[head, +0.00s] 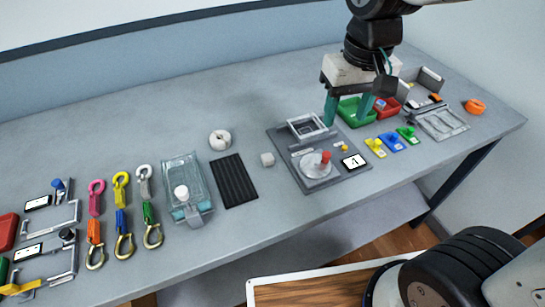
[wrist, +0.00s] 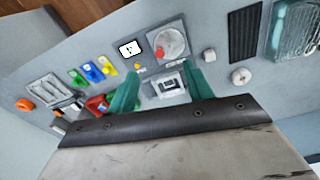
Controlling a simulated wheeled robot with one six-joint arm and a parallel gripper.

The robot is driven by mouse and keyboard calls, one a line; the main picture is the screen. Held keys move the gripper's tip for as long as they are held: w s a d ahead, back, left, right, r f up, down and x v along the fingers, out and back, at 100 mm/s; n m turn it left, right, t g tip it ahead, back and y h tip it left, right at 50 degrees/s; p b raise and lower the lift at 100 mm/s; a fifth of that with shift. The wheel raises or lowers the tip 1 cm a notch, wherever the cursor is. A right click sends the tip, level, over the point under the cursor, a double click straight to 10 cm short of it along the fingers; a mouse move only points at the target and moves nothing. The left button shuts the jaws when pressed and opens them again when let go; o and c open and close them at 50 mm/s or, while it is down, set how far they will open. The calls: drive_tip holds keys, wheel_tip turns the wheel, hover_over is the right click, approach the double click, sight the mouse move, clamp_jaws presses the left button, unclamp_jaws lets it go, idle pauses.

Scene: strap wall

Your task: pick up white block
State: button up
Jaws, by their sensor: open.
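In the wrist view the white block (wrist: 209,55) shows right of the panel and beyond the right fingertip. My gripper (head: 347,116) has two teal fingers, set apart with nothing between them. It hangs above the back right part of the panel, to the right of the block and apart from it. In the wrist view my gripper (wrist: 165,78) spans the panel's square frame.
The grey panel (head: 284,150) carries a square frame, a red knob and a card. The black mat (head: 234,180) and a white ring (head: 219,139) lie left of the block. Green (head: 352,118) and red bins stand right. The table behind the block is clear.

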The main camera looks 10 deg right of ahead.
drive_tip(key=w+a+f, duration=0.5)
drive_tip(key=a, duration=0.1)
drive_tip(key=n, duration=0.2)
hover_over(267, 156)
drive_tip(key=shift+g, duration=0.3)
wheel_tip(267, 156, down, 6)
drive_tip(key=shift+d+r, duration=0.1)
drive_tip(key=shift+r, duration=0.15)
wheel_tip(267, 156, down, 8)
drive_tip(key=shift+f, duration=0.1)
drive_tip(key=c, duration=1.1)
